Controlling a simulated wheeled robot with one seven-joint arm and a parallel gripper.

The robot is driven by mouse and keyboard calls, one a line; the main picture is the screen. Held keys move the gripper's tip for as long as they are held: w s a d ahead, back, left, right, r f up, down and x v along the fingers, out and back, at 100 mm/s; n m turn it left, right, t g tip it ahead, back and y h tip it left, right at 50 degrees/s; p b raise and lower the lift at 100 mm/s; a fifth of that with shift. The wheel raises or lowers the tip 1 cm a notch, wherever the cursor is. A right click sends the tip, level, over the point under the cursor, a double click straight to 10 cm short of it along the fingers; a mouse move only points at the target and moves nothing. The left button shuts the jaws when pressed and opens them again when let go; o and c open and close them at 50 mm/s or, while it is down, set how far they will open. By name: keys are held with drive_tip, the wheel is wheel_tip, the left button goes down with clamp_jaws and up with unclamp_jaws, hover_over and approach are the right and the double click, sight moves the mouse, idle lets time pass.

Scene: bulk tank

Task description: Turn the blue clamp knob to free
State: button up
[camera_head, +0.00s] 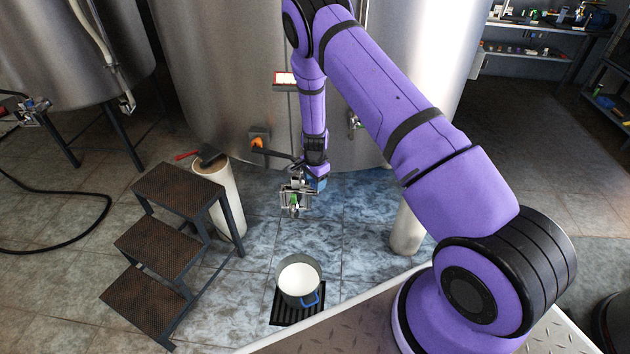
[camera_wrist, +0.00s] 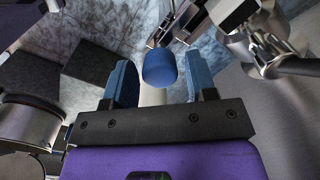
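The blue clamp knob (camera_wrist: 160,68) shows in the middle of the wrist view, a rounded blue cap at the end of a pale shaft. My gripper (camera_wrist: 160,78) is open, with its two blue-padded fingers left and right of the knob. A gap shows on each side, so neither finger appears to touch it. How deep the knob sits between the fingers is hard to tell. In the head view, my gripper (camera_head: 316,182) is low in front of the large tank, beside a metal valve (camera_head: 295,197). The knob cannot be made out clearly there.
Metal fittings (camera_wrist: 270,50) crowd the right of the wrist view. In the head view, a white-filled pot (camera_head: 298,278) stands on a black grate (camera_head: 296,316) below. Dark steps (camera_head: 165,250) stand at left, with a pale cylinder (camera_head: 230,205) beside them. The large steel tank (camera_head: 230,80) rises behind.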

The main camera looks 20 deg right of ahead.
drive_tip(key=c, duration=0.7)
drive_tip(key=shift+o, duration=0.2)
drive_tip(key=shift+n, duration=0.4)
drive_tip(key=n, duration=1.3)
drive_tip(key=shift+n, duration=2)
